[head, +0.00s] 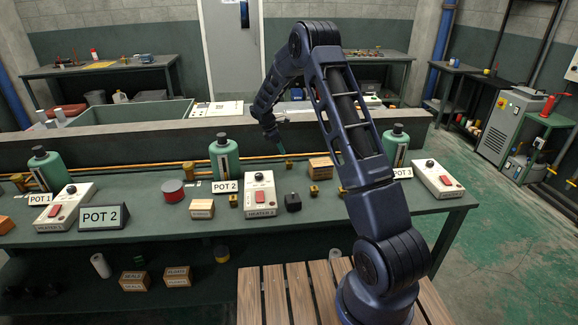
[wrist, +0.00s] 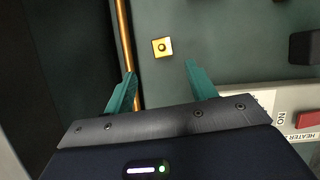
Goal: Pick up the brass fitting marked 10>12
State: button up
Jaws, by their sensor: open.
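A small square brass fitting (wrist: 162,47) with a dark centre lies on the green bench, just beyond my fingertips in the wrist view. Its marking cannot be read. My gripper (wrist: 160,70) is open and empty, with its two teal fingers apart. In the head view my gripper (head: 281,148) is low over the back of the bench, close to a brass fitting (head: 289,163). Other small brass pieces stand nearer the front, one (head: 233,201) left of the heater and one (head: 313,190) right of the black block. No 10>12 mark is legible on any.
A copper pipe (wrist: 123,40) runs close beside my left finger. The heater box (head: 260,195) and black block (head: 293,202) stand in front of my gripper. A wooden box (head: 320,168) is to its right, and a green bottle (head: 224,158) to its left.

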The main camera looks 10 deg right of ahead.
aim_at(289, 162)
jog(key=x, duration=1)
jog(key=shift+s+d, duration=0.15)
jog(key=shift+d, duration=0.15)
jog(key=shift+r, duration=0.1)
jog(key=c, duration=1.1)
